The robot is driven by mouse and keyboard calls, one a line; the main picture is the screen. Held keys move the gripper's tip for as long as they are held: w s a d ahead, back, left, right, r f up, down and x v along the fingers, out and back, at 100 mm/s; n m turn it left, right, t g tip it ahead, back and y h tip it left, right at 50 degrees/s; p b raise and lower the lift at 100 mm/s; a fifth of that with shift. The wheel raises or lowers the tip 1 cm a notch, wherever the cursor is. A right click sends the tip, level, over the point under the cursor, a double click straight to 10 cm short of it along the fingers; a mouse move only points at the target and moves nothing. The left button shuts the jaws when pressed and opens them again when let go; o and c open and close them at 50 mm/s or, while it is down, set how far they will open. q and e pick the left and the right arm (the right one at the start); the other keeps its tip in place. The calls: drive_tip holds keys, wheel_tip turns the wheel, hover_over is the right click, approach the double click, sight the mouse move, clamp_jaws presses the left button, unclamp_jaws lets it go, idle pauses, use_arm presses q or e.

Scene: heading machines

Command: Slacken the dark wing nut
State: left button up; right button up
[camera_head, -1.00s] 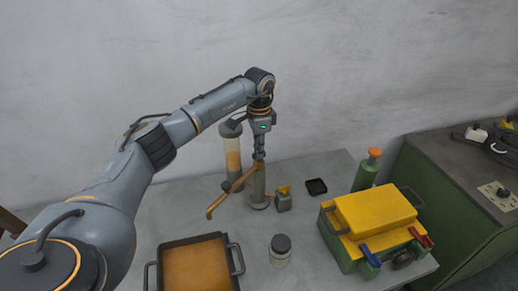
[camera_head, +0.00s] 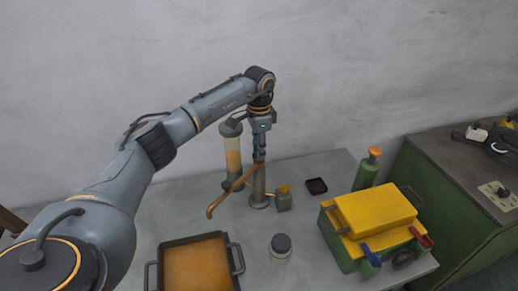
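My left gripper (camera_head: 259,154) points straight down over the top of a grey upright post (camera_head: 258,186) on the table. Its fingers look close together at the post's top, but they are too small to tell whether they grip anything. An orange-brown bar (camera_head: 229,195) slants down to the left from near the fingertips. I cannot clearly make out a wing nut at the post's top. A dark rounded part (camera_head: 403,258) sits on the front of the green box, between a blue handle (camera_head: 371,255) and a red one (camera_head: 420,237). My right gripper is out of view.
A dark-rimmed pan (camera_head: 238,260) of orange material, a dark-lidded jar (camera_head: 281,248), a small dark tray (camera_head: 316,186) and a yellow-topped green box (camera_head: 345,250) stand on the table (camera_head: 180,207). A tall clear cylinder (camera_head: 232,152) stands behind the post, a green bottle (camera_head: 366,174) at right.

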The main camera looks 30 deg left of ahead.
use_arm(q)
wheel_tip(320, 180, up, 12)
idle(0.4)
drive_tip(key=shift+d+f, duration=0.1)
drive_tip(key=shift+f, duration=0.1)
